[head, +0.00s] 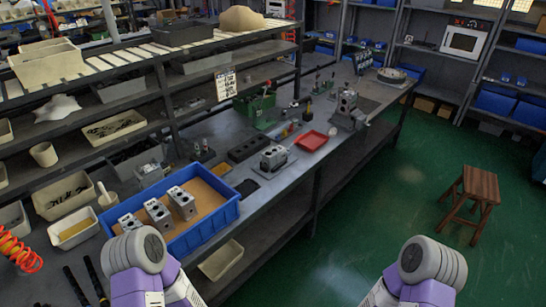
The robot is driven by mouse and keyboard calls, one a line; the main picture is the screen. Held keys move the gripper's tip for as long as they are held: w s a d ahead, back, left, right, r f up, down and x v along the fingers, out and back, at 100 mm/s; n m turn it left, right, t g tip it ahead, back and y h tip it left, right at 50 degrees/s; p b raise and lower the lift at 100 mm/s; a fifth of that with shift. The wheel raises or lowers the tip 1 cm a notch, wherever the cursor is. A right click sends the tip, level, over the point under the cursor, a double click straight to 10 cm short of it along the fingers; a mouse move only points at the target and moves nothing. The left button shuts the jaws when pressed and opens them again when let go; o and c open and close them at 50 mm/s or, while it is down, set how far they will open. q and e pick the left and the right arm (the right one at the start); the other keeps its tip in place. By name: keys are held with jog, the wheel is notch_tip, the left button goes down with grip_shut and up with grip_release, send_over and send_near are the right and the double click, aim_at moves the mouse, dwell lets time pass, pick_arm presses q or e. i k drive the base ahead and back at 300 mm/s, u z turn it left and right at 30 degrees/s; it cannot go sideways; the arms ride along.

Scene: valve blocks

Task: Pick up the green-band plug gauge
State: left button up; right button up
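I cannot pick out the green-band plug gauge for certain. Small upright tools (290,129) with coloured spots stand mid-bench, left of the red tray, too small to tell their bands. Other small dark upright pieces (203,152) stand on the bench above the blue bin. A long black block (249,148) with a row of holes lies between these two groups. My two purple and grey arms show at the bottom edge, left and right, well short of the bench's middle. Neither gripper is in view.
A blue bin (224,211) holds grey valve blocks (182,203). Another valve block (274,158) sits on the bench near a red tray (311,140). A green box (256,108) stands behind. Shelves line the left. A wooden stool (472,197) stands right on open green floor.

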aim_at(197, 148)
jog(key=z, duration=0.3)
jog(key=k, duration=0.95)
jog(key=z, duration=0.95)
jog(key=i, duration=1.95)
jog(key=u, duration=1.35)
jog(key=i, duration=1.05)
jog(key=u, duration=1.2)
